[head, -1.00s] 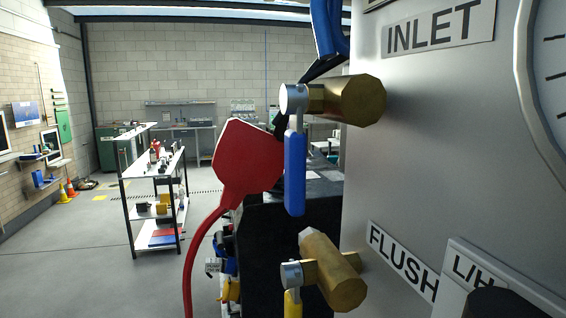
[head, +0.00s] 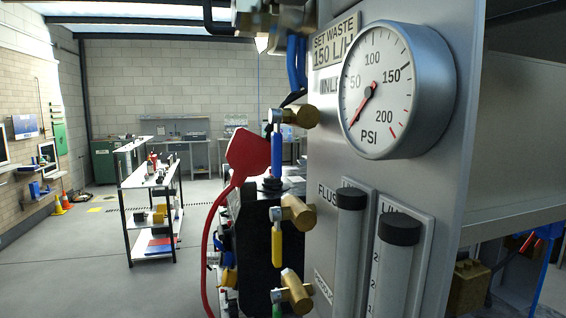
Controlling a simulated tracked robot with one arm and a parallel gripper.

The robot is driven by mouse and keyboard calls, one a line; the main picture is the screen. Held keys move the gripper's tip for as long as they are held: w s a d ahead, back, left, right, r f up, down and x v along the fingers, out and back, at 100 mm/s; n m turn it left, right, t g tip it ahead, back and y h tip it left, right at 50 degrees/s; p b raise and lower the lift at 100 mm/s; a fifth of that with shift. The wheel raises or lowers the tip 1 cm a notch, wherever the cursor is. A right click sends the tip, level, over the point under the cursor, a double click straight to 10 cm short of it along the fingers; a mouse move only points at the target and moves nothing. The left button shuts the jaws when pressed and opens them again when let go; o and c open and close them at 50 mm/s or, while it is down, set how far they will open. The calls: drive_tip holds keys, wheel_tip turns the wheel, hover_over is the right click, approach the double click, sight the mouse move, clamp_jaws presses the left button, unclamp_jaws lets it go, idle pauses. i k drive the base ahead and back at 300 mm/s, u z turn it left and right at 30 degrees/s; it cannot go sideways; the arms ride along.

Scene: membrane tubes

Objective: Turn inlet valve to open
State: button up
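The inlet valve (head: 300,116) is a brass body on the left edge of a grey panel, in the upper middle of the head view. Its blue handle (head: 277,155) hangs straight down from a silver hub. The INLET label (head: 328,84) beside it is partly covered by the pressure gauge. Below it are the flush valve (head: 297,212) with a yellow handle (head: 277,243) and another brass valve (head: 295,290), whose handle is mostly cut off by the lower edge. My gripper is not in view, and nothing is seen touching the blue handle.
The round PSI gauge (head: 395,85) juts out from the panel (head: 330,170). Two flow tubes (head: 395,270) stand below it. A red paddle-shaped piece (head: 248,155) with a red cable hangs just left of the blue handle. The floor (head: 90,270) at left is open before a shelf rack (head: 150,200).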

sight(275, 115)
drive_tip(key=z, duration=2.2)
drive_tip(key=k, duration=0.85)
drive_tip(key=u, duration=2.1)
drive_tip(key=i, duration=1)
drive_tip(key=z, duration=0.05)
